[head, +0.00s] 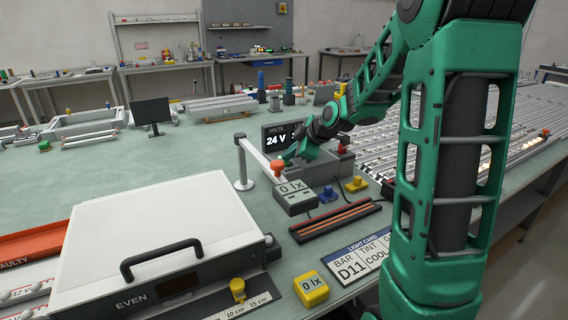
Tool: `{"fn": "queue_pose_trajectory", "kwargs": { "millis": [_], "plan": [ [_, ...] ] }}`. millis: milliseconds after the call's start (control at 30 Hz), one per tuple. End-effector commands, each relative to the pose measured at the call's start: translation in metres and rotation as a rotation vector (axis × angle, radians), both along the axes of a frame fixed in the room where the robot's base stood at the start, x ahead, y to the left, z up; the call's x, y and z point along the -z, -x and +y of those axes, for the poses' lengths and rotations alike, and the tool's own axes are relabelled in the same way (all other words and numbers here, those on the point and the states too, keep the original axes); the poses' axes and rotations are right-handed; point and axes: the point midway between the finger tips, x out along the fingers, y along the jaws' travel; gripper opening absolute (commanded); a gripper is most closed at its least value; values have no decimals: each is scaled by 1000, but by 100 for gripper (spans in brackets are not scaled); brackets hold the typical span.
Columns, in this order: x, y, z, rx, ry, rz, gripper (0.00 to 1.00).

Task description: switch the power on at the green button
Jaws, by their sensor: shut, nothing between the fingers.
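The power supply (325,171) is a grey box near the middle of the bench. A dark display (275,140) behind it reads 24 V. A red button (341,149) shows on the box's top at the right. I cannot make out a green button on the box; my green wrist covers part of its top. My gripper (285,161) is shut and empty, small in the view, at the box's left end, close to an orange-red knob (278,166). I cannot tell whether it touches anything.
A grey meter (295,197) reading 0 lx stands in front of the box. A blue button (328,194) and a yellow one (355,184) are close by. A white-lidded case (160,230) fills the left front.

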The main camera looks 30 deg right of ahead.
Motion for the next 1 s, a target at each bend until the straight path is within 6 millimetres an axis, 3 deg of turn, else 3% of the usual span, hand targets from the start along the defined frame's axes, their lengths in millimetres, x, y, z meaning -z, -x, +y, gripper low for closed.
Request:
{"fn": "queue_pose_trajectory", "kwargs": {
  "millis": [400,1000],
  "plan": [
    [3,1,0,1,0,3,0],
    [-8,1,-1,1,1,1,0]
  ]
}}
